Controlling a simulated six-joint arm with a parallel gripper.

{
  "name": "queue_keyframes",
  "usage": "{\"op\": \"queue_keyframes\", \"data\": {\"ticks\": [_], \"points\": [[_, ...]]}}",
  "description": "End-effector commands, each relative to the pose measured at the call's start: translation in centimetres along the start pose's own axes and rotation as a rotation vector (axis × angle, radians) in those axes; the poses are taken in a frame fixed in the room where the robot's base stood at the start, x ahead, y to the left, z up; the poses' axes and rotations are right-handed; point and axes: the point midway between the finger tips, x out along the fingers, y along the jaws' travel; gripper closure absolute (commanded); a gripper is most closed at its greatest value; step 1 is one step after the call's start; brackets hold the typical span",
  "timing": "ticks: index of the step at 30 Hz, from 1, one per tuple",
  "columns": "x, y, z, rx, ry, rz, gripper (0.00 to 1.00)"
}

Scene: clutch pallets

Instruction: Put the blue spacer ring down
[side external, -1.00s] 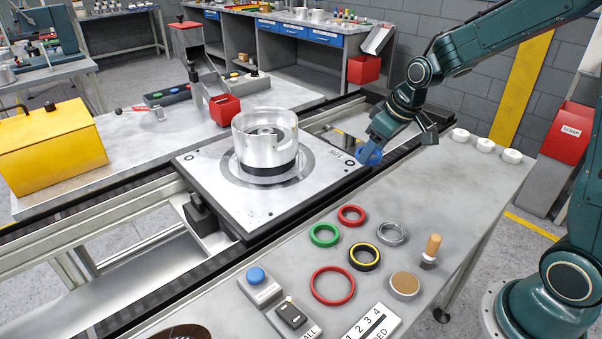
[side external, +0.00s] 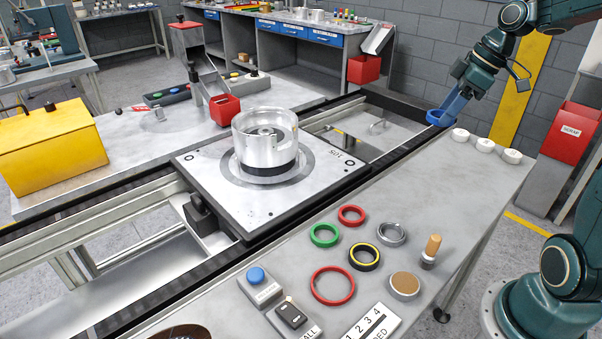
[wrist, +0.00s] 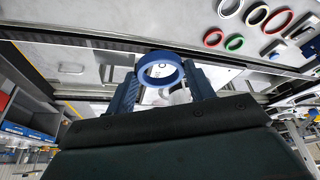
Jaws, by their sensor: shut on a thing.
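The blue spacer ring (side external: 440,118) is held in the air by my gripper (side external: 452,106), near the far end of the grey bench and left of the white round pieces. In the wrist view the blue ring (wrist: 160,69) sits between the two fingers of my gripper (wrist: 160,80), which are shut on it. From the side view I cannot tell its exact height above the rail and bench.
The grey bench (side external: 450,185) holds red, green, yellow-black and grey rings, a wooden-handled tool (side external: 431,250) and three white round pieces (side external: 485,145). A metal pallet (side external: 215,165) with a clear cylinder (side external: 265,140) stands on the conveyor. The bench's far middle is clear.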

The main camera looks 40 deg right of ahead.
Motion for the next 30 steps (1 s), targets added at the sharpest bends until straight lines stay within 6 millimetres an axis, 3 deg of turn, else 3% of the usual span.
{"op": "queue_keyframes", "data": {"ticks": [6,14,20,30], "points": [[-0.8,0.1,0.6,-0.02,0.0,-0.008,0.68],[-0.3,0.1,0.8,-0.02,0.001,-0.01,0.68],[2.0,0.0,1.8,-0.018,-0.001,-0.013,0.68],[7.9,0.0,4.2,-0.018,-0.001,-0.013,0.68]]}}
